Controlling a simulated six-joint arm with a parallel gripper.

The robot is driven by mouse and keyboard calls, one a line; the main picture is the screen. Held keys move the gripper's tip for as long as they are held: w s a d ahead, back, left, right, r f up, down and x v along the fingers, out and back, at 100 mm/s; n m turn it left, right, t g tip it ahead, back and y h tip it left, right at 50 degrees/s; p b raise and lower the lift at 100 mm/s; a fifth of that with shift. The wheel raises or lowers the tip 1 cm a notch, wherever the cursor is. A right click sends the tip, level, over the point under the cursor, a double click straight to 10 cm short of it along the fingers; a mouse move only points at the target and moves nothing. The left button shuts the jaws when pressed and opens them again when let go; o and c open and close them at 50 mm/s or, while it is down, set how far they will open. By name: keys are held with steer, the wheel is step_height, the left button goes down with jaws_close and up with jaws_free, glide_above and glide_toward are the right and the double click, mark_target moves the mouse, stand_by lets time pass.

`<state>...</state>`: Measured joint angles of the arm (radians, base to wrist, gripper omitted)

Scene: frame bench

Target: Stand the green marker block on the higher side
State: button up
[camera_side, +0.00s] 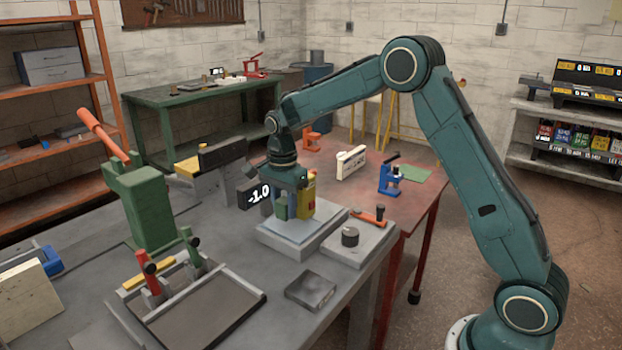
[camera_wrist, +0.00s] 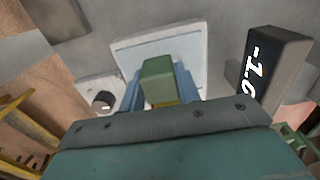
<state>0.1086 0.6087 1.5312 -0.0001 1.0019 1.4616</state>
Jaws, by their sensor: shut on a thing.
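The green marker block (camera_wrist: 158,78) is between the blue fingers of my gripper (camera_wrist: 160,88) in the wrist view. In the side view my gripper (camera_side: 293,210) points down over the pale plate (camera_side: 275,234), with the green block (camera_side: 281,212) low between its fingers. The gripper is shut on the block. I cannot tell whether the block touches the plate. A dark display (camera_side: 258,197) beside the plate reads -1.0; it also shows in the wrist view (camera_wrist: 270,65). The plate's tilt is too slight to judge.
A slab with a black knob (camera_side: 350,236) and an orange-handled tool (camera_side: 369,216) lies right of the plate. A grey block (camera_side: 311,291) lies in front. A green press (camera_side: 145,200) and a tray (camera_side: 205,308) stand left. A blue clamp (camera_side: 390,176) stands behind.

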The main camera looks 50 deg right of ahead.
mark_target(285, 215)
steer(key=shift+f, duration=1.55)
steer(key=shift+f, duration=0.1)
steer(key=o, duration=1)
step_height(285, 215, up, 12)
steer(key=shift+f, duration=0.1)
steer(key=shift+r, duration=0.25)
